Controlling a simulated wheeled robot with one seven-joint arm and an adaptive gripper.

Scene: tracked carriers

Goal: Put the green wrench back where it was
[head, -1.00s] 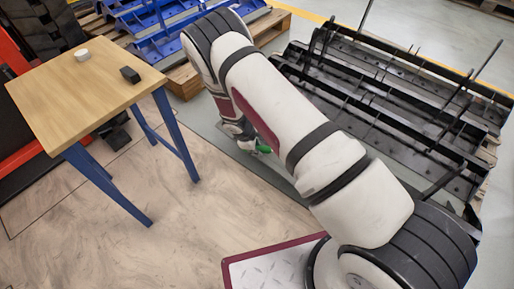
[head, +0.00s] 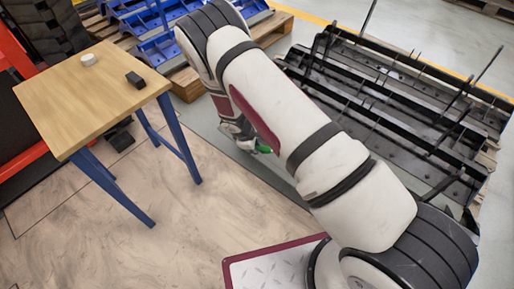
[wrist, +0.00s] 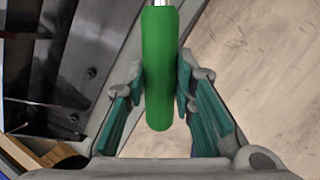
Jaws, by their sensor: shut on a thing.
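The green wrench (wrist: 159,75) is between the two fingers of my gripper (wrist: 160,95) in the wrist view. Its green handle points toward the camera, and a bit of shiny metal shows at the top edge of the picture. My gripper is shut on the handle, with a teal-padded finger on each side. In the head view a small green part of the wrench (head: 264,149) shows beside my arm, above the floor. My arm hides most of the gripper there.
A wooden table (head: 85,100) with blue legs stands at left. A white round object (head: 88,59) and a small black block (head: 135,79) lie on it. Black metal racks (head: 400,110) on pallets stand at right, blue ones (head: 165,45) at the back. Floor between table and arm is clear.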

